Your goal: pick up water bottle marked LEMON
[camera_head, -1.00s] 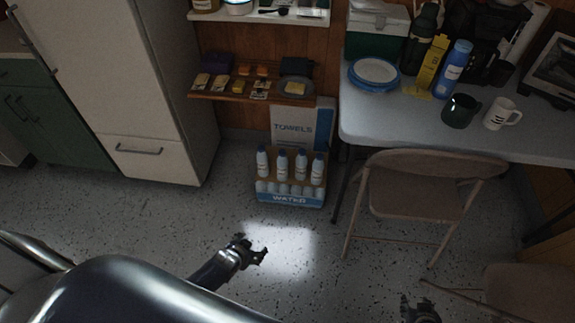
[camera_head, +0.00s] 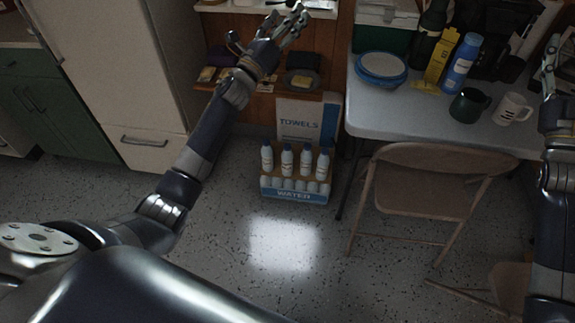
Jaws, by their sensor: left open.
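Several white water bottles with dark blue caps (camera_head: 287,160) stand upright in a row in a cardboard carton marked WATER (camera_head: 294,196) on the floor. Their labels are too small to read, so I cannot tell which is marked LEMON. My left gripper (camera_head: 289,26) is open and empty, raised in front of the wall shelves, above and apart from the carton in the picture. My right gripper (camera_head: 551,68) is at the right edge, partly cut off, by the table's right side; its jaws are unclear.
A TOWELS box (camera_head: 306,121) stands behind the carton. A folding chair (camera_head: 424,185) stands to its right before the table (camera_head: 410,110), which holds a blue bottle (camera_head: 460,66), plates (camera_head: 381,66) and mugs. A fridge (camera_head: 118,75) is left. Floor before the carton is clear.

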